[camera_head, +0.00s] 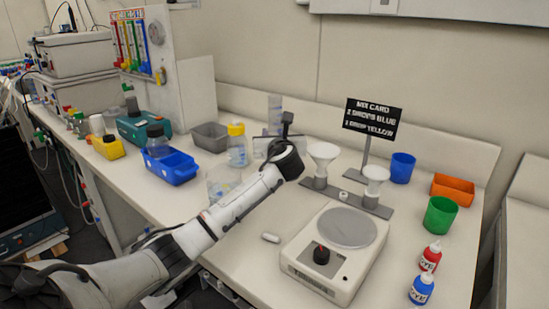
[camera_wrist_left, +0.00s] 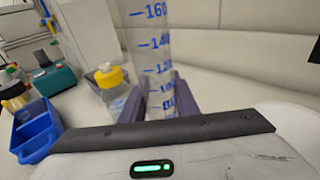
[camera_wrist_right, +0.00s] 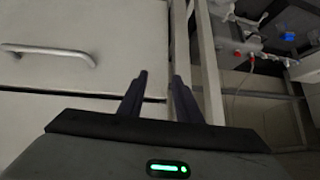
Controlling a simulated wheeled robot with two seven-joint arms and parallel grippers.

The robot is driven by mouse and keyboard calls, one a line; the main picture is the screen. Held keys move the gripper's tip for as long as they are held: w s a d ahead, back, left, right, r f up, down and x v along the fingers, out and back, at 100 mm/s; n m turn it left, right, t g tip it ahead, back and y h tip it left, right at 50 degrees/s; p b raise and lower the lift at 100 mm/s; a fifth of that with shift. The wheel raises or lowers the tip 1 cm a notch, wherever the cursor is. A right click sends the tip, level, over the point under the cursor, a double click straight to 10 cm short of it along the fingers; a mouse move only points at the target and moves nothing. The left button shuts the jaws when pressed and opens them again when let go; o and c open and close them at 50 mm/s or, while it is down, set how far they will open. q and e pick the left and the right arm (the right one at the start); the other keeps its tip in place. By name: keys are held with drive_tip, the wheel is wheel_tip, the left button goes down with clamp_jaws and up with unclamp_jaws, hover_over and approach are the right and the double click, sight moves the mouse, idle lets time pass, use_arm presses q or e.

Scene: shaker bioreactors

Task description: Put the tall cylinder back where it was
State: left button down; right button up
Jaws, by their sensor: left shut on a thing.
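The tall cylinder (camera_wrist_left: 157,45) is clear with blue graduation marks and stands upright between the fingers of my left gripper (camera_wrist_left: 160,100), which is shut on it. In the head view the cylinder (camera_head: 274,110) shows behind my left wrist, toward the back of the bench; its lower part is hidden there by my left gripper (camera_head: 270,147). I cannot tell whether its base touches the bench. My right gripper (camera_wrist_right: 158,95) is empty with its fingers apart, low down near drawer fronts; it is not in the head view.
A yellow-capped bottle (camera_head: 237,145) stands left of the cylinder, with a clear beaker (camera_head: 222,182) in front. A grey bin (camera_head: 209,136) and blue bin (camera_head: 171,167) are further left. A funnel stand (camera_head: 345,199), sign (camera_head: 371,118) and stirrer plate (camera_head: 336,250) are to the right.

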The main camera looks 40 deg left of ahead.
use_arm(q)
drive_tip(key=shift+f, duration=2.7)
drive_tip(key=shift+f, duration=0.1)
drive_tip(key=c, duration=1.4)
unclamp_jaws()
drive_tip(key=shift+d, duration=0.1)
drive_tip(key=v, duration=1.1)
drive_tip(key=shift+s+d+r, duration=0.25)
drive_tip(key=shift+s, duration=0.1)
